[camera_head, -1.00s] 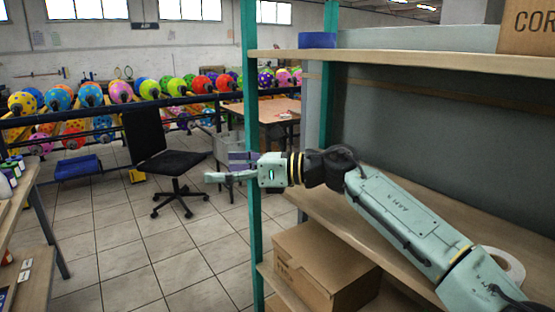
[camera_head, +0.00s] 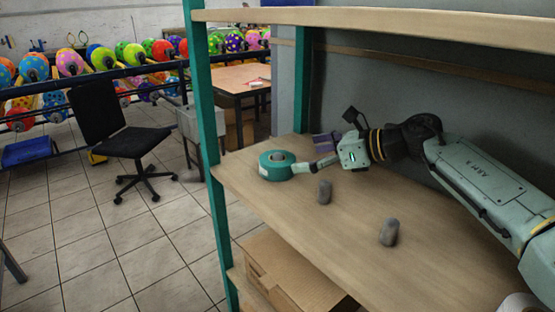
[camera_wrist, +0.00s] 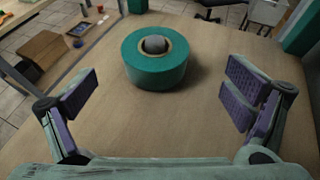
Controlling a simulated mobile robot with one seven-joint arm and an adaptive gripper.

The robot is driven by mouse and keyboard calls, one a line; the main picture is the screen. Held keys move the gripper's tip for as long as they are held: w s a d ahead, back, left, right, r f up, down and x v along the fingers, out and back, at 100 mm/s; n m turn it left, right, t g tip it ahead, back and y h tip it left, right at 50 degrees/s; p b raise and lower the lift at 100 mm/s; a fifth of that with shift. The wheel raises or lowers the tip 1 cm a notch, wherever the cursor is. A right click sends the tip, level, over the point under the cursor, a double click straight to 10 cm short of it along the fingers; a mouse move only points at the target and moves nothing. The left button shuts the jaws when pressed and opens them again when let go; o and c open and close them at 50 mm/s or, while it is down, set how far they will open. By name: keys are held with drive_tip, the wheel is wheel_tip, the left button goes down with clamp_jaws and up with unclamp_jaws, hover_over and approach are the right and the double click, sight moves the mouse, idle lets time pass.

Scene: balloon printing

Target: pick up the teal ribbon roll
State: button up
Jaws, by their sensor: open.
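The teal ribbon roll (camera_head: 268,174) lies flat on the wooden shelf board (camera_head: 300,235), near its left end. In the wrist view the roll (camera_wrist: 150,75) lies ahead, roughly midway between the fingers and beyond their tips. A rounded grey shape shows in its core. My gripper (camera_head: 313,157) is just right of the roll in the head view, low over the board. It is open and empty, with its purple-padded fingers spread wide in the wrist view (camera_wrist: 165,92). Whether a finger touches the roll cannot be told from the head view.
Two small grey cylinders (camera_head: 324,192) (camera_head: 389,232) stand on the board near my gripper. A teal post (camera_head: 205,120) rises at the shelf's front left, and another shelf board (camera_head: 400,22) is above. A cardboard box (camera_head: 290,275) sits below. The board's front middle is clear.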

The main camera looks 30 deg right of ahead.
sight(282, 156)
drive_tip(key=x, duration=0.3)
drive_tip(key=shift+r+p, duration=0.15)
drive_tip(key=shift+p, duration=0.2)
drive_tip(key=w+a+p, duration=0.1)
drive_tip(key=w+a+f+p, duration=0.1)
drive_tip(key=w, duration=0.1)
drive_tip(key=shift+w+a+p, duration=0.15)
drive_tip(key=shift+a+p, duration=0.2)
drive_tip(key=shift+a, duration=0.05)
drive_tip(key=shift+w+a+f, duration=0.1)
drive_tip(key=shift+w+f, duration=0.2)
drive_tip(key=shift+w, duration=0.05)
drive_tip(key=c, duration=1.3)
